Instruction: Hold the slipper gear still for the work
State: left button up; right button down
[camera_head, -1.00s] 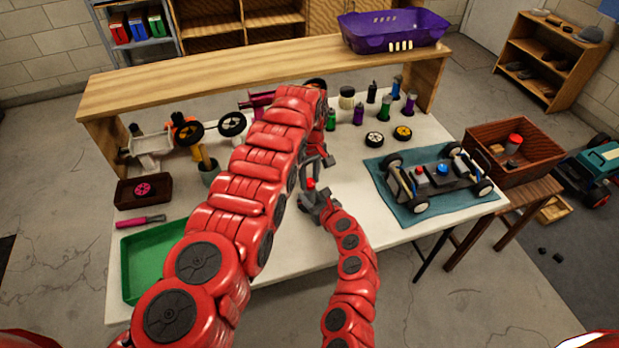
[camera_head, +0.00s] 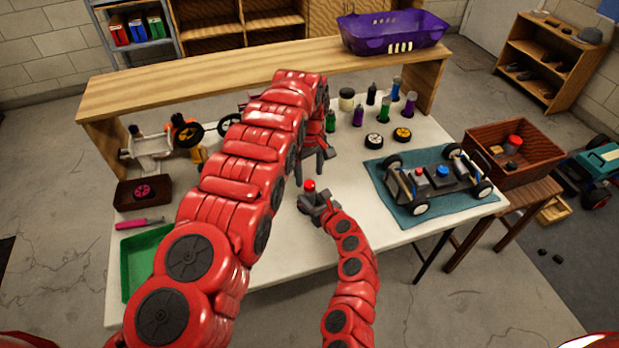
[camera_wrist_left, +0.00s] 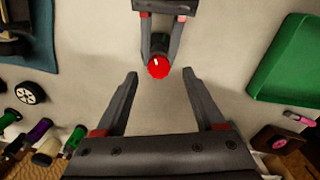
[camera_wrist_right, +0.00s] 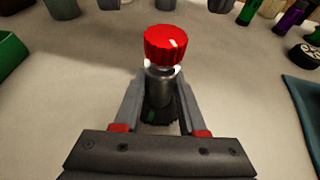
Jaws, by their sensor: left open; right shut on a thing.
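In the head view the red cap (camera_head: 309,185) is over the white table. My left gripper (camera_head: 309,172) is open and empty, just beyond the cap. In the left wrist view the cap (camera_wrist_left: 158,67) appears between the left fingertips (camera_wrist_left: 160,73), apart from both fingers.
A pink gear-like wheel (camera_head: 143,191) lies in a brown tray (camera_head: 130,203) at the left, near a green tray (camera_head: 133,285). A car chassis (camera_head: 435,178) rests on a teal mat (camera_head: 400,212) at the right. Several bottles and two wheels stand behind. The table's front middle is clear.

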aim_at(309, 184)
pick_arm(q)
notch_tip(309, 184, up, 9)
jog(key=shift+f, duration=0.15)
jog(key=shift+w+a, duration=0.1)
jog(key=shift+w, duration=0.05)
dwell(0.4)
jog(key=f, duration=1)
jog(key=shift+d+f, duration=0.2)
jog(key=shift+f, duration=0.15)
jog(key=shift+a+f, duration=0.1)
jog(key=shift+f, duration=0.55)
grip_shut()
